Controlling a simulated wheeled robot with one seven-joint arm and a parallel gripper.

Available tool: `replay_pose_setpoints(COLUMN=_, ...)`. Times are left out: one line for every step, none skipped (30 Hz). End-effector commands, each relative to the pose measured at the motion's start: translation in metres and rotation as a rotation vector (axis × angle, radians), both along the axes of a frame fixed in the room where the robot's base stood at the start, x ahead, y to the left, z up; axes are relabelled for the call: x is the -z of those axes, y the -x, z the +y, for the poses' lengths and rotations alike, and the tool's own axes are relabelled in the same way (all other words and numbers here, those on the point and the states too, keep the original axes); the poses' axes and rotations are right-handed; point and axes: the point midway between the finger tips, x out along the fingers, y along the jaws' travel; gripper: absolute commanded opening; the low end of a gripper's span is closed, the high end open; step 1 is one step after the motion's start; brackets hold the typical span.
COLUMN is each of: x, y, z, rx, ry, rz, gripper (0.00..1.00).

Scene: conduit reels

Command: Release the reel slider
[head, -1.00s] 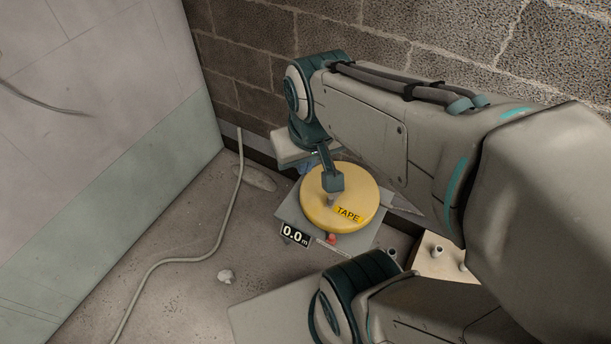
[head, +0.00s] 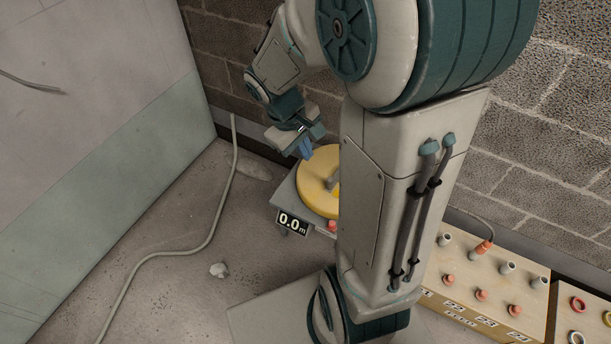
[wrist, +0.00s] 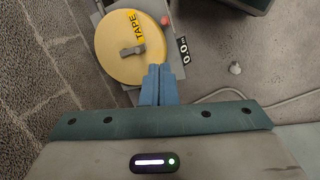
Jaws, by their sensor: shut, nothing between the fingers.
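The yellow tape reel (head: 312,182) sits on a grey base (head: 287,192), with a "0.0 m" display (head: 292,222) on the front. My arm covers its right part in the head view. A small red knob (head: 332,226) is at the base's front edge; it also shows in the wrist view (wrist: 165,20). I cannot tell which part is the slider. My gripper (head: 305,150), with blue fingers, is shut and empty near the reel's far left edge. Its fingertips (wrist: 158,68) show beside the reel's rim in the wrist view.
A wooden box (head: 470,290) with several pegs and red knobs stands at the right, with a cable plugged in. A block wall (head: 540,110) is behind. A pale hose (head: 190,252) and a small lump (head: 218,270) lie on the otherwise open floor at left.

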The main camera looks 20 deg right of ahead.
Motion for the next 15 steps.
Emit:
replay_pose_setpoints(x=0.039, y=-0.009, z=-0.004, rx=-0.039, ry=0.011, rz=0.042, gripper=0.00)
replay_pose_setpoints(x=0.053, y=-0.014, z=-0.005, rx=-0.064, ry=0.017, rz=0.062, gripper=0.00)
replay_pose_setpoints(x=0.072, y=-0.020, z=-0.007, rx=-0.097, ry=0.024, rz=0.087, gripper=0.00)
replay_pose_setpoints(x=0.087, y=-0.024, z=-0.009, rx=-0.122, ry=0.027, rz=0.107, gripper=0.00)
replay_pose_setpoints(x=0.102, y=-0.029, z=-0.010, rx=-0.148, ry=0.031, rz=0.125, gripper=0.00)
replay_pose_setpoints(x=0.123, y=-0.034, z=-0.012, rx=-0.182, ry=0.032, rz=0.151, gripper=0.00)
replay_pose_setpoints(x=0.138, y=-0.039, z=-0.013, rx=-0.208, ry=0.033, rz=0.168, gripper=0.00)
replay_pose_setpoints(x=0.154, y=-0.042, z=-0.014, rx=-0.232, ry=0.031, rz=0.185, gripper=0.00)
replay_pose_setpoints(x=0.175, y=-0.047, z=-0.015, rx=-0.265, ry=0.030, rz=0.208, gripper=0.00)
replay_pose_setpoints(x=0.191, y=-0.050, z=-0.015, rx=-0.292, ry=0.027, rz=0.224, gripper=0.00)
replay_pose_setpoints(x=0.207, y=-0.053, z=-0.016, rx=-0.317, ry=0.023, rz=0.240, gripper=0.00)
replay_pose_setpoints(x=0.227, y=-0.057, z=-0.016, rx=-0.346, ry=0.017, rz=0.258, gripper=0.00)
replay_pose_setpoints(x=0.241, y=-0.059, z=-0.016, rx=-0.369, ry=0.012, rz=0.271, gripper=0.00)
replay_pose_setpoints(x=0.254, y=-0.062, z=-0.016, rx=-0.390, ry=0.007, rz=0.283, gripper=0.00)
replay_pose_setpoints(x=0.271, y=-0.064, z=-0.016, rx=-0.416, ry=0.000, rz=0.296, gripper=0.00)
